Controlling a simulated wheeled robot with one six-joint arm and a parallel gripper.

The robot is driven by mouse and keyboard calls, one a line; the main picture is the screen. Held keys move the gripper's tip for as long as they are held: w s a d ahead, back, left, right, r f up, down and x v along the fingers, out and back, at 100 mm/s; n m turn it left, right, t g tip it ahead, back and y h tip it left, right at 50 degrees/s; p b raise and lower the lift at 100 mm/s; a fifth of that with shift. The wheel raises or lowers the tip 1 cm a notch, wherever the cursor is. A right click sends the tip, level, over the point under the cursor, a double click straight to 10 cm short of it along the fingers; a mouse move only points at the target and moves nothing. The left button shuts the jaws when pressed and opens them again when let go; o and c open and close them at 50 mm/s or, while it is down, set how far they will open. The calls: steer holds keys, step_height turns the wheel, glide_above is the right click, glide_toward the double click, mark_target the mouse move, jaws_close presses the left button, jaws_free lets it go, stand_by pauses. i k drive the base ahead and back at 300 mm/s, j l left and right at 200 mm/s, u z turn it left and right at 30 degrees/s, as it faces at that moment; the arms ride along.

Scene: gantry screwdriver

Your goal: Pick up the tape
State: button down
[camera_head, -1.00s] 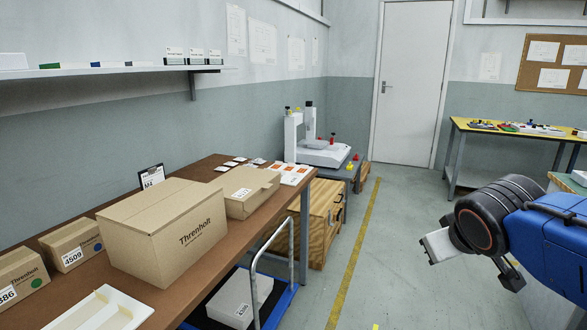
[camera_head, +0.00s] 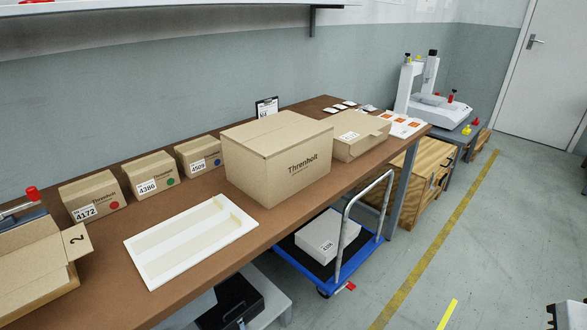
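I cannot make out a roll of tape for certain. At the left edge, a partly cut-off item with a red top and a grey-blue body (camera_head: 22,207) stands behind an open carton; I cannot tell whether it is the tape or a tape dispenser.
The brown bench (camera_head: 225,260) holds a white tray (camera_head: 190,240), small labelled boxes (camera_head: 150,174), a large Threnholt carton (camera_head: 280,155) and an open carton (camera_head: 40,262). A blue trolley (camera_head: 335,275) stands under its edge.

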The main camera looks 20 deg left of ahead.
mark_target(163, 263)
steer(key=k+l+u, duration=0.1)
steer(key=u, duration=1.65)
